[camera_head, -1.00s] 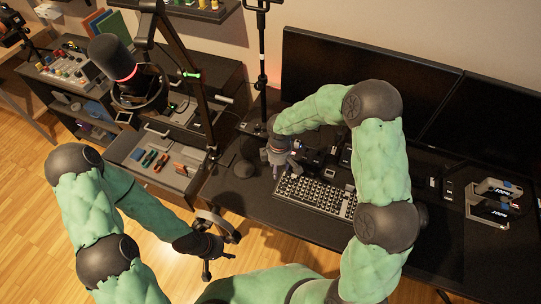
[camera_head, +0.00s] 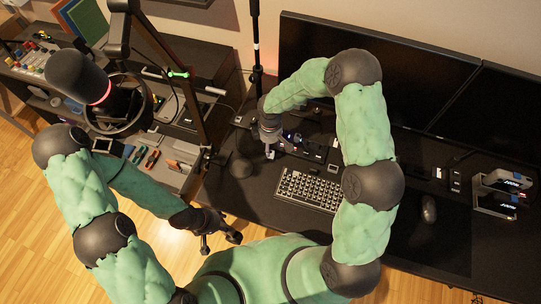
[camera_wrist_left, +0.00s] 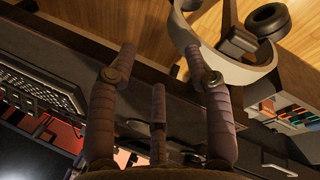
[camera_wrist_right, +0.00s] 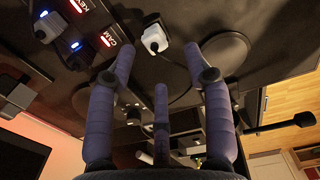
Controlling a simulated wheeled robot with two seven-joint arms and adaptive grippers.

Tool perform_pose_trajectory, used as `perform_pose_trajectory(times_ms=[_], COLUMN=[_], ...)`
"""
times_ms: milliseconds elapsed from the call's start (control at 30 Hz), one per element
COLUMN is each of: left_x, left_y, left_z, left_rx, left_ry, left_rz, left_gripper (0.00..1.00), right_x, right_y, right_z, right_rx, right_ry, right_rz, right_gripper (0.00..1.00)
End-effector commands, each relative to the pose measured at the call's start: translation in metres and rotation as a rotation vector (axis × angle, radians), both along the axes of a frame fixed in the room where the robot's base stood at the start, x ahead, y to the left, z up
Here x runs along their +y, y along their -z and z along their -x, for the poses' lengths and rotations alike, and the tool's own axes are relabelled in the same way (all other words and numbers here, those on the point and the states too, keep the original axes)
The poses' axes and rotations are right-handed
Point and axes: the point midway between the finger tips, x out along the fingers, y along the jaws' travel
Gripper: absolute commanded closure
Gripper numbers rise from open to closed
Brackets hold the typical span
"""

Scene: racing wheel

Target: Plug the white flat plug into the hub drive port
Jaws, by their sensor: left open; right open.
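A white plug (camera_wrist_right: 155,40) with a dark cable lies on the black desk in the right wrist view, just beyond and between the fingertips. My right gripper (camera_wrist_right: 158,58) is open and empty, pointing down at the desk. In the head view it is left of the keyboard, at my right gripper (camera_head: 269,150). The drive port cannot be made out. My left gripper (camera_head: 215,232) is open and empty in front of the desk, also in its wrist view (camera_wrist_left: 159,58).
The keyboard (camera_head: 310,190) lies right of my right gripper. A round black base (camera_wrist_right: 226,52) stands close right of the plug. The microphone (camera_head: 80,77) and its boom are at the left. Monitors (camera_head: 380,70) line the back. A headset (camera_wrist_left: 230,55) shows near my left gripper.

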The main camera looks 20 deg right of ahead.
Motion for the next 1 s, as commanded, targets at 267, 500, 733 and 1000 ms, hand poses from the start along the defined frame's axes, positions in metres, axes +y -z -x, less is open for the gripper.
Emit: perform_pose_trajectory(times_ms=[267,500,733,1000], left_x=[0.0,0.0,0.0,0.0], left_y=[0.006,0.012,0.013,0.013], left_z=[0.0,-0.001,-0.001,-0.001], left_rx=[-0.001,-0.001,-0.001,-0.001], left_ry=[0.0,0.0,0.0,0.0], left_rz=[0.0,0.0,0.0,0.0], left_gripper=[0.49,0.49,0.49,0.49], right_x=[0.0,-0.001,-0.001,-0.001], right_y=[0.028,0.06,0.065,0.065], right_z=[-0.003,-0.007,-0.008,-0.007], right_rx=[0.0,0.0,-0.003,-0.003], right_ry=[0.0,0.0,0.001,0.0], right_rz=[0.0,-0.001,-0.001,-0.001], right_gripper=[0.49,0.49,0.49,0.93])
